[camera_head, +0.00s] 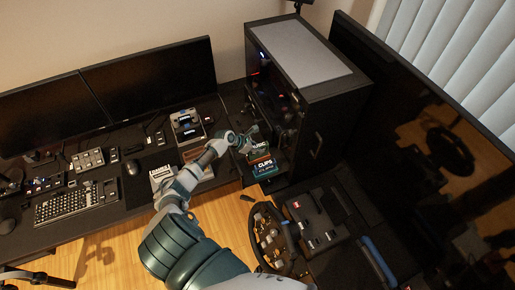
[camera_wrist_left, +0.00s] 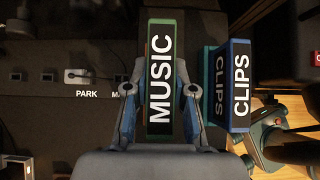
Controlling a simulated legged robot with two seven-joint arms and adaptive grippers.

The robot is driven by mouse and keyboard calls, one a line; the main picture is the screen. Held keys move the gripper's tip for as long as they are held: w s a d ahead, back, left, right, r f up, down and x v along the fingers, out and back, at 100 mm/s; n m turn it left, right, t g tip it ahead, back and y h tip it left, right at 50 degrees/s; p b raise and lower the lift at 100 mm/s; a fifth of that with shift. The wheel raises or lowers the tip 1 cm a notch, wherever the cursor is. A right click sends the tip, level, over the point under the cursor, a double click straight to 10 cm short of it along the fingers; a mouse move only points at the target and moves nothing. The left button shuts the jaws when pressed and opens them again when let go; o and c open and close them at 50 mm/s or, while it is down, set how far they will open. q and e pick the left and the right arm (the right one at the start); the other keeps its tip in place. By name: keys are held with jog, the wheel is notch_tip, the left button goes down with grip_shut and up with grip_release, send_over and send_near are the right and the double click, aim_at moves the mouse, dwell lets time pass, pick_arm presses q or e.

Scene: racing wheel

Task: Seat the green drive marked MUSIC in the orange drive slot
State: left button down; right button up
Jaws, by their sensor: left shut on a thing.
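The green drive marked MUSIC (camera_wrist_left: 160,80) stands between the two fingers of my left gripper (camera_wrist_left: 159,98) in the left wrist view. The gripper is shut on it. In the head view the left gripper (camera_head: 246,141) reaches to the MUSIC drive (camera_head: 260,147) at the front of the black computer tower. A teal-blue drive marked CLIPS (camera_wrist_left: 240,85) stands just to the right of MUSIC in the wrist view. It also shows in the head view (camera_head: 264,168). I cannot clearly make out the orange slot; a small orange strip shows between the two drives. My right gripper is not in view.
The computer tower (camera_head: 312,88) stands behind the drives. In the wrist view a dark panel with a PARK label (camera_wrist_left: 86,94) lies left of MUSIC. A racing wheel (camera_head: 271,238) is in front. Monitors (camera_head: 150,88) and a keyboard (camera_head: 74,203) are on the left.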

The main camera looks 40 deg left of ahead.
pick_arm(q)
jog(key=shift+f+b, duration=0.4)
jog(key=shift+f, duration=0.85)
jog(key=c, duration=0.9)
grip_release()
notch_tip(320, 180, up, 10)
jog(key=shift+w+f, duration=0.1)
jog(key=shift+a, duration=0.1)
